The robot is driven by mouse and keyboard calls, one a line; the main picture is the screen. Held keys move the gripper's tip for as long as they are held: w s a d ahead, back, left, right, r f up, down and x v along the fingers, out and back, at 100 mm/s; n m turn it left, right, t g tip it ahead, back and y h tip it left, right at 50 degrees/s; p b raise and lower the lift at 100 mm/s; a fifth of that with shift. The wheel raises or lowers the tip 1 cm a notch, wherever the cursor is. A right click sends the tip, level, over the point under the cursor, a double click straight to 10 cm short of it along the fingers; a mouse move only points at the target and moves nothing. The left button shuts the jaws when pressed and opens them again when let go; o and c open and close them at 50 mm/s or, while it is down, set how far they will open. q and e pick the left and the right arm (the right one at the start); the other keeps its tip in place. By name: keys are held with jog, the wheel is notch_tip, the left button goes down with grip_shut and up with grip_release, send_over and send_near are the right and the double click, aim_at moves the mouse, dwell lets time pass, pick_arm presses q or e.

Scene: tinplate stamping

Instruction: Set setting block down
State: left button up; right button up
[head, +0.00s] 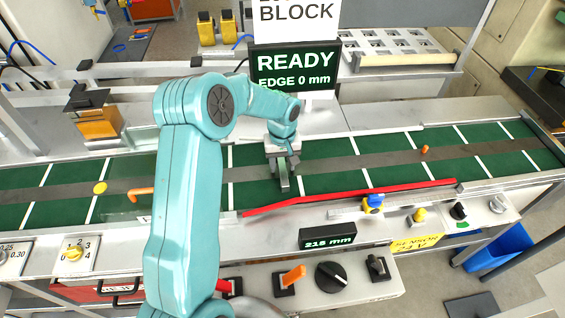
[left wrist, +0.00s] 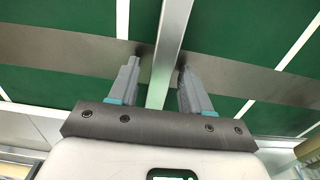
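The setting block (left wrist: 170,50) shows in the left wrist view as a long grey metal bar between my left gripper's fingers. In the head view the block (head: 284,184) is a short grey bar on the green belt, directly below the gripper. My left gripper (left wrist: 158,68) has its fingers apart on either side of the bar. There is a visible gap at the left finger; the right finger is close to the bar, and contact cannot be told. In the head view the left gripper (head: 283,162) points down, low over the belt. My right gripper is not in view.
The green belt (head: 330,178) has white cross lines and a grey centre strip. A red rail (head: 350,197) runs along its near side. A sign (head: 295,71) reads "READY EDGE 0 mm"; a display (head: 328,239) reads 218 mm. Knobs and levers line the front panel.

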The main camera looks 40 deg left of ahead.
aim_at(283, 164)
pick_arm(q)
jog(key=shift+r, duration=0.25)
notch_tip(283, 164, up, 7)
jog(key=p, duration=0.4)
jog(key=shift+w+r+p, duration=0.1)
jog(key=shift+p, duration=0.25)
notch_tip(283, 164, up, 5)
jog(key=shift+f, duration=0.2)
